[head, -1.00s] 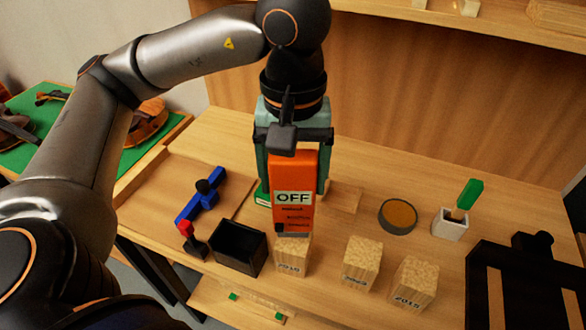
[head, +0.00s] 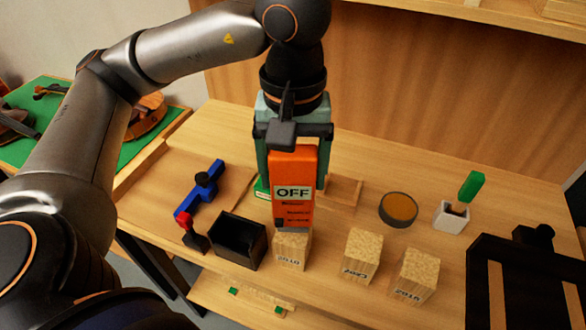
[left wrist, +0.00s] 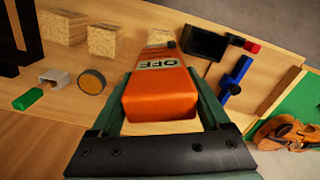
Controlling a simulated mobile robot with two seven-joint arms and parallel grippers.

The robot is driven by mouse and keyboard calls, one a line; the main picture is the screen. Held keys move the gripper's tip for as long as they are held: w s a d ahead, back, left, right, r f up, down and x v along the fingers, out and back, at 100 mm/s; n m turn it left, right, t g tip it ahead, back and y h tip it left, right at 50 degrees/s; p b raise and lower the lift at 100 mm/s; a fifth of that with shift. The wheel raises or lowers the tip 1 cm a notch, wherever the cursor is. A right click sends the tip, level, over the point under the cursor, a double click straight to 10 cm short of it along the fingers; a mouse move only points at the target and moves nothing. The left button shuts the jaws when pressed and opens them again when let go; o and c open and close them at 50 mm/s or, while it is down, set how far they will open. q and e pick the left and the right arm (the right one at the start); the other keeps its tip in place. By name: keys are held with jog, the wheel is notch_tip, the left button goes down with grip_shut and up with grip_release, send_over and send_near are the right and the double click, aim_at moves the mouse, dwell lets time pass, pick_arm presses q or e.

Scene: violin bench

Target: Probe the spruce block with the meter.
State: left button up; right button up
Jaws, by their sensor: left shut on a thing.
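My left gripper (head: 292,185) is shut on the orange meter (head: 293,165) and holds it upright, its display reading OFF. The meter also shows in the left wrist view (left wrist: 160,94). Its dark lower end is at the back top edge of the leftmost pale wood block (head: 291,252); I cannot tell whether they touch. A middle block (head: 361,257) and a right block (head: 414,279) stand to its right. Each block has small writing on its front that I cannot read surely, so I cannot tell which is spruce. My right gripper is not in view.
A black open box (head: 238,241) stands left of the leftmost block. A blue tool (head: 201,192) lies behind it. A round tin (head: 398,209) and a white holder (head: 451,217) with a green-handled item (head: 471,186) are at right. A black frame (head: 530,245) fills the right front.

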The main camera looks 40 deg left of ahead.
aim_at(293, 156)
pick_arm(q)
jog(key=shift+f+b, duration=0.4)
jog(key=shift+b, duration=0.25)
dwell(1.7)
jog(key=shift+r+p, duration=1.25)
jog(key=shift+r, duration=0.75)
notch_tip(293, 156, up, 2)
jog(key=shift+r+p, duration=0.15)
jog(key=shift+p, duration=0.85)
